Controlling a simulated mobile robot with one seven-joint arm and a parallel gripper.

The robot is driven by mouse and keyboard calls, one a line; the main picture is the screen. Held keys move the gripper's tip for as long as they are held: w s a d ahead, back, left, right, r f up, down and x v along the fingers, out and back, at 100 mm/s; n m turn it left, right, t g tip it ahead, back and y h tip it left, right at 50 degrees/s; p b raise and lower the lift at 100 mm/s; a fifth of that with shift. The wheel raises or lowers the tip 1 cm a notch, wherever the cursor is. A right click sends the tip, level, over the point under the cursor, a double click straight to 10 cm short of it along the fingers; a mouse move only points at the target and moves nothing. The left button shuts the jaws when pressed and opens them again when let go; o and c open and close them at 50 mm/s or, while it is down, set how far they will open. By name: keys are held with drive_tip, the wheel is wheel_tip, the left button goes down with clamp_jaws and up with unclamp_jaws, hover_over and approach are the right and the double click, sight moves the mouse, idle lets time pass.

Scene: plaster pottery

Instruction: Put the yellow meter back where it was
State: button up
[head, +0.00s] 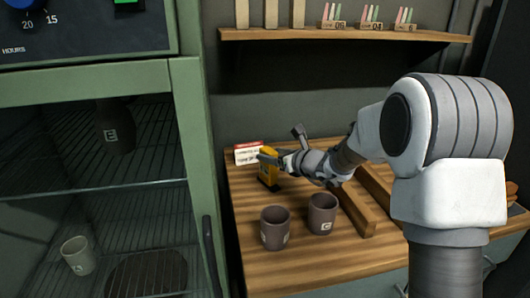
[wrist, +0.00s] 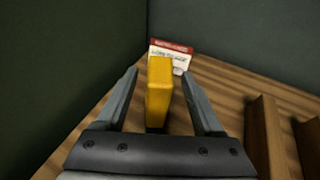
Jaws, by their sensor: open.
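The yellow meter (head: 268,170) stands upright on a small dark base on the wooden table, near its back left corner. In the wrist view the meter (wrist: 159,88) shows between the two fingers of my gripper (wrist: 160,88). The fingers are open, with a gap visible on each side of the meter. In the head view my gripper (head: 270,160) is at the meter's upper part, reaching in from the right. A white card with a red top (head: 247,153) stands just behind the meter; the card (wrist: 171,55) also shows in the wrist view.
Two dark mugs (head: 275,228) (head: 322,214) stand at the table's front. Wooden bars (head: 357,212) lie to their right. The green cabinet (head: 190,130) borders the table on the left. A wall shelf (head: 345,35) holds small blocks above.

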drive_tip(key=s+d+r+n+g, duration=0.1)
drive_tip(key=s+r+n+g, duration=0.25)
drive_tip(key=s+n, duration=0.65)
drive_tip(key=s+d+r+n+g, duration=0.15)
drive_tip(key=s+r+n, duration=0.3)
drive_tip(key=s, duration=0.95)
drive_tip(key=s+d+f+n+h, duration=0.3)
drive_tip(key=s+d+n+h, duration=0.6)
drive_tip(key=s+d+n, duration=0.4)
drive_tip(key=s+d, duration=0.1)
drive_tip(key=s, duration=0.2)
drive_tip(key=shift+s+n+g+p, duration=0.3)
drive_tip(key=shift+s+n+g, duration=0.05)
drive_tip(key=shift+g, duration=0.05)
